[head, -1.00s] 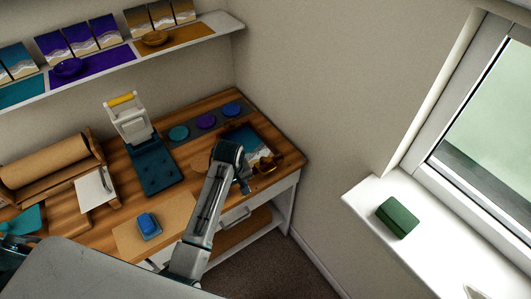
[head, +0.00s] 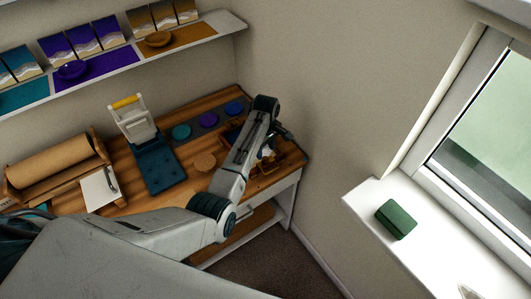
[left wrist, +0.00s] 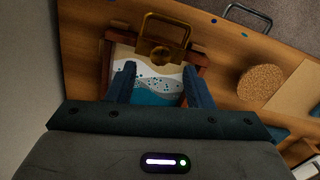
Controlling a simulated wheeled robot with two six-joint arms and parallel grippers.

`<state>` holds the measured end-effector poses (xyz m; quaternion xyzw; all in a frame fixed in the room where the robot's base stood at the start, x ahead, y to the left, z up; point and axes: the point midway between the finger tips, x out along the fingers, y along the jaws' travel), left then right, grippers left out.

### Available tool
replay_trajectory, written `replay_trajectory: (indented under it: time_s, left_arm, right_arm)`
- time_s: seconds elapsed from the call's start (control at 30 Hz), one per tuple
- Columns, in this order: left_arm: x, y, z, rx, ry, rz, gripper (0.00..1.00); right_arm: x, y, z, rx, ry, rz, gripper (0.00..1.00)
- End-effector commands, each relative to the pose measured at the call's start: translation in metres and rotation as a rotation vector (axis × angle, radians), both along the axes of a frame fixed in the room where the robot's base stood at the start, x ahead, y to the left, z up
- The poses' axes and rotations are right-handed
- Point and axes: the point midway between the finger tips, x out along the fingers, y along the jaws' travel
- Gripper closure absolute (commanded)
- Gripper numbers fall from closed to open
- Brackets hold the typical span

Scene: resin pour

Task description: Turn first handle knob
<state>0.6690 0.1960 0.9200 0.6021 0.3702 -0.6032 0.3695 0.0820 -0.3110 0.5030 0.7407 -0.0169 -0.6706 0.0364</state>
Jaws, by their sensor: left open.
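A wooden tray (left wrist: 104,65) holds a white and blue resin picture in the left wrist view. A brass handle (left wrist: 163,29) with a plate stands at its far end. The tray shows at the bench's right end in the head view, partly behind my left arm, with brass-coloured metal (head: 292,160) at its side. My left gripper (left wrist: 162,82) is open above the picture, a finger on each side, with nothing seen between them. The handle lies beyond the fingertips, and no contact with it shows. My right gripper is not in view.
A round cork disc (head: 205,161), a teal press-like stand (head: 160,170) and several coloured discs lie on the bench. The drawer handle (left wrist: 247,17) sticks out at the front edge. A wall stands close behind the tray. A green block (head: 396,219) sits on the windowsill.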

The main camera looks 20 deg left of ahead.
Motion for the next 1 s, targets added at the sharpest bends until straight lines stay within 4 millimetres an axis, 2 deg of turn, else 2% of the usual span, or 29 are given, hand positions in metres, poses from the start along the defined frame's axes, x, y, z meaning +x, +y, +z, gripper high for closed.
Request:
replay_trajectory:
  time_s: [0.1,0.3,0.67,0.9,1.0]
  left_arm:
    - [-0.001,0.0,-0.018,0.0,0.002,0.0,0.53]
    - [0.0,0.0,-0.037,0.0,0.0,0.0,0.53]
    - [0.0,0.0,-0.043,0.0,-0.002,0.0,0.53]
    - [0.0,0.0,-0.042,0.0,-0.001,-0.001,0.98]
    - [0.0,0.0,-0.042,0.0,-0.001,-0.001,0.98]
  right_arm:
    - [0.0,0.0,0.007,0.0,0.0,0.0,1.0]
    - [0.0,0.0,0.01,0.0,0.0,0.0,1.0]
    - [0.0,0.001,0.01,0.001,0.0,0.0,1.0]
    - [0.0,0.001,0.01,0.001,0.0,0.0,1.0]
    - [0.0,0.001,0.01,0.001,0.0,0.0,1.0]
